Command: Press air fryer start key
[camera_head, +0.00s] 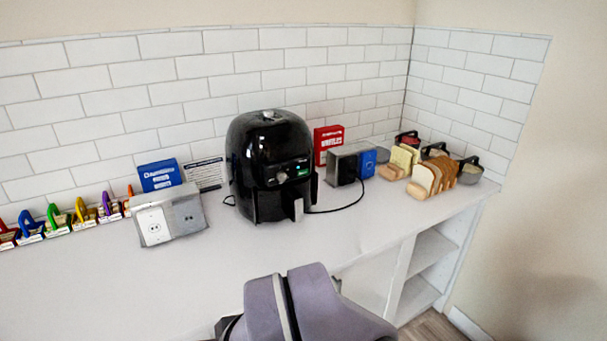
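A black air fryer (262,150) stands upright on the white counter, against the tiled wall. Its front panel has a small grey knob (282,177) and a small green-lit spot (302,170) to the right of it. I cannot tell which mark on the panel is the start key. The drawer handle (297,208) sticks out at the lower front. A purple-grey link of my arm shows at the bottom middle, in front of the counter and apart from the fryer. My gripper's fingers are not in view.
A grey outlet box (154,225) stands left of the fryer, with a blue box (159,175) behind it. A toaster (343,166), red box (328,144) and sliced bread (424,181) stand to the right. A black cord (345,208) lies on the counter (240,255). The counter front is clear.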

